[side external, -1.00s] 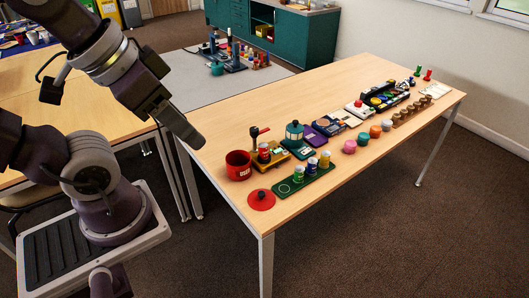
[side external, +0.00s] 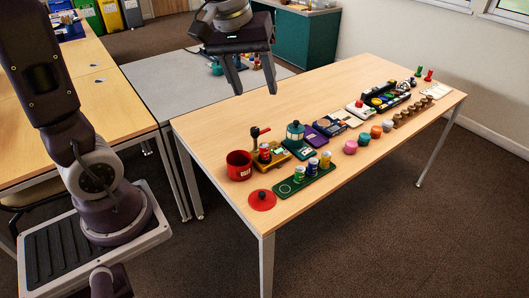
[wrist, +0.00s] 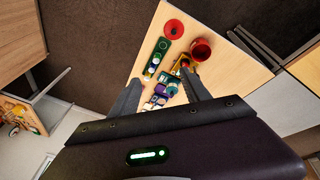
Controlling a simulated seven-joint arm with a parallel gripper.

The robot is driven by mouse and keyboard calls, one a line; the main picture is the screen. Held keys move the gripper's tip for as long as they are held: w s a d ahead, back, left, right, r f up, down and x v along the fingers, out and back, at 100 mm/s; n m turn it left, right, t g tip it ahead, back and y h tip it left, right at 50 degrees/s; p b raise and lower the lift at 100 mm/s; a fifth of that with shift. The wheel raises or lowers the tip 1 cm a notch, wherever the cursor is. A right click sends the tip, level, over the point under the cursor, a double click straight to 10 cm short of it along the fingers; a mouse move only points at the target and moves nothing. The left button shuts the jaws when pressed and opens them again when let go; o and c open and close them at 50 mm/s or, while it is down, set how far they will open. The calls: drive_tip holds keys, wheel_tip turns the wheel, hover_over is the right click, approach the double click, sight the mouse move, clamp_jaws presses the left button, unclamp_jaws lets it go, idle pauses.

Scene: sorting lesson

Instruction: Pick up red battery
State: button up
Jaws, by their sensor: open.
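In the wrist view the yellow base (wrist: 177,70) shows near one fingertip, and the red battery is too small to tell clearly. My gripper (side external: 254,92) is open and empty, fingers pointing down, high above the back left part of the table. It also shows in the wrist view (wrist: 162,77), with the table objects beyond its fingers.
The red mug (side external: 239,165) and a round red lid (side external: 262,200) are close to the battery. A green tray (side external: 284,189) holds several small cylinders in front. A teal lantern (side external: 294,135) and other items run along the table to the right.

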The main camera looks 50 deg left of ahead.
drive_tip(key=w+a+f+n+g, duration=0.2)
drive_tip(key=w+a+f+n, duration=0.3)
drive_tip(key=w+a+f, duration=0.35)
drive_tip(key=n+g, duration=0.2)
drive_tip(key=n, duration=0.5)
hover_over(264, 144)
drive_tip(key=d, duration=0.1)
wheel_tip(264, 144, down, 19)
drive_tip(key=shift+r, duration=0.2)
drive_tip(key=f, duration=0.8)
drive_tip(key=shift+a, duration=0.4)
drive_tip(key=shift+c, duration=0.4)
clamp_jaws()
